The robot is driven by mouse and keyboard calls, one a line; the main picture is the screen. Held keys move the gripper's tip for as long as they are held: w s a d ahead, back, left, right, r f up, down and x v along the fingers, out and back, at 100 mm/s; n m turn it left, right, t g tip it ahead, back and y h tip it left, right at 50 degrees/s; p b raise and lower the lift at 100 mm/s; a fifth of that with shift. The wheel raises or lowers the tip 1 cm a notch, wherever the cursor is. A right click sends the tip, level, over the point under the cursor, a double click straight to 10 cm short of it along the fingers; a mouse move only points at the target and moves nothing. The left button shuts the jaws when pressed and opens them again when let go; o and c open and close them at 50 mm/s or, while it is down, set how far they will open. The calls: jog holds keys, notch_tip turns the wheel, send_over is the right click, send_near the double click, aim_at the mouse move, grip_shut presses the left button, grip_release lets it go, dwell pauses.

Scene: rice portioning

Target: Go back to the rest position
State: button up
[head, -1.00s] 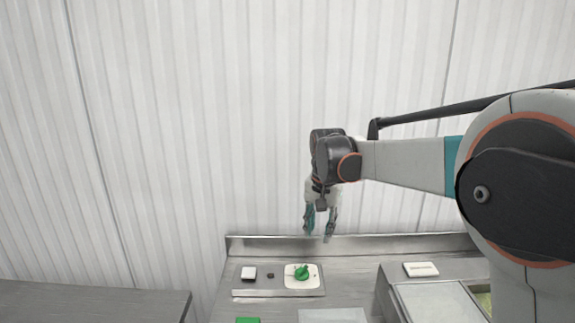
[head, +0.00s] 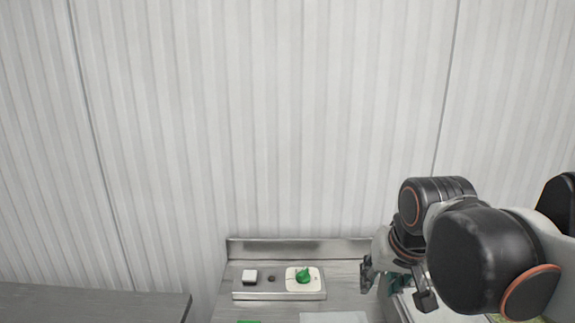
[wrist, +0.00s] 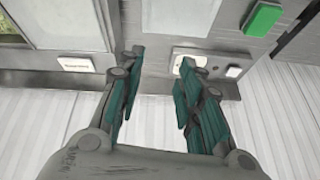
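My gripper (head: 396,287) is at the lower right of the head view, over the right part of the steel counter (head: 345,285). In the wrist view my gripper (wrist: 160,60) has its two teal-padded fingers spread apart, with nothing between them. It is open and empty. My folded arm hides much of the counter's right side in the head view.
A white plate with a green knob (head: 303,275), a small dark knob (head: 271,278) and a white block (head: 249,276) are left of my gripper. The wrist view shows a green block (wrist: 263,17) and a white labelled piece (wrist: 77,64). A ribbed wall stands behind.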

jog(key=s+d+f+n+t, duration=0.1)
jog(key=s+d+f+t, duration=0.1)
jog(key=s+f, duration=0.4)
jog(key=s, duration=0.4)
jog(key=shift+d+n, duration=0.2)
jog(key=shift+n, duration=0.1)
dwell(1.3)
